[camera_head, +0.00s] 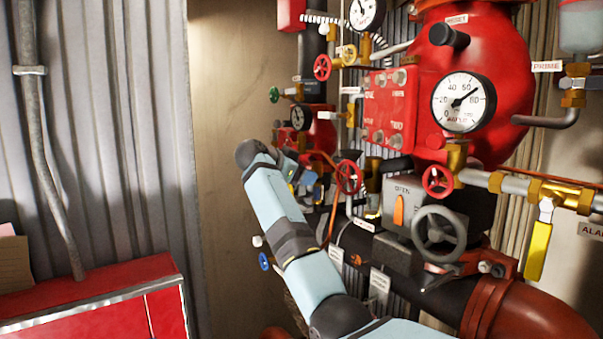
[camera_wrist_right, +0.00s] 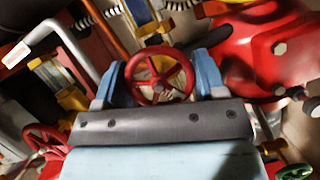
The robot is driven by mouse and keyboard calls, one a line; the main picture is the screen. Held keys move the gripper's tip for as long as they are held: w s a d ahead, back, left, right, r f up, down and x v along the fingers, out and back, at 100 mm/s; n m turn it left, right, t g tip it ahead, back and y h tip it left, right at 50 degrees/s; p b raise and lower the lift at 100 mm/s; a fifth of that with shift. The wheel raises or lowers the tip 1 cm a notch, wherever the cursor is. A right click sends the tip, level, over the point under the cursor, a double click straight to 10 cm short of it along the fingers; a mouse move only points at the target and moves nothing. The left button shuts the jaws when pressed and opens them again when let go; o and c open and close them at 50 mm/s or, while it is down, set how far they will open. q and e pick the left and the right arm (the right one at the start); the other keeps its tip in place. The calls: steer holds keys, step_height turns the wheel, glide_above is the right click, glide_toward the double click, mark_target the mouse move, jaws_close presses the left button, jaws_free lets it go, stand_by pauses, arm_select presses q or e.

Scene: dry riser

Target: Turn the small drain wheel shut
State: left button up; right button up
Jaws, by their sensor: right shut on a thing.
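In the right wrist view a small red handwheel (camera_wrist_right: 134,66) sits between the two light-blue fingers of my right gripper (camera_wrist_right: 160,80), one finger on each side of its rim. The gripper is shut on this wheel. In the head view my right arm reaches up from the bottom, and the right gripper (camera_head: 305,182) is at the pipework, partly hidden behind its own wrist. I cannot clearly make out the held wheel there. No label in view tells which wheel is the drain wheel. My left gripper is not in view.
Close by are red wheels (camera_head: 348,163) (camera_head: 438,194), a blue wheel (camera_head: 264,261), a green wheel (camera_head: 274,95) and a large grey handwheel (camera_head: 438,210). A gauge (camera_head: 463,102) and yellow lever (camera_head: 538,251) are right. A red cabinet (camera_head: 90,285) stands lower left.

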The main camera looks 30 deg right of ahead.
steer(key=shift+f+m+t+b, duration=0.1)
steer(key=shift+m+t+b, duration=0.45)
steer(key=shift+m, duration=0.35)
steer(key=shift+m+t+b, duration=0.35)
steer(key=shift+m+t, duration=0.2)
steer(key=shift+m, duration=0.15)
steer(key=shift+m+t, duration=0.3)
steer(key=shift+m, duration=0.1)
steer(key=shift+m+h+b, duration=0.3)
steer(key=shift+m+b, duration=0.1)
steer(key=shift+b, duration=0.05)
steer(key=o, duration=0.9)
steer(key=shift+s, duration=0.1)
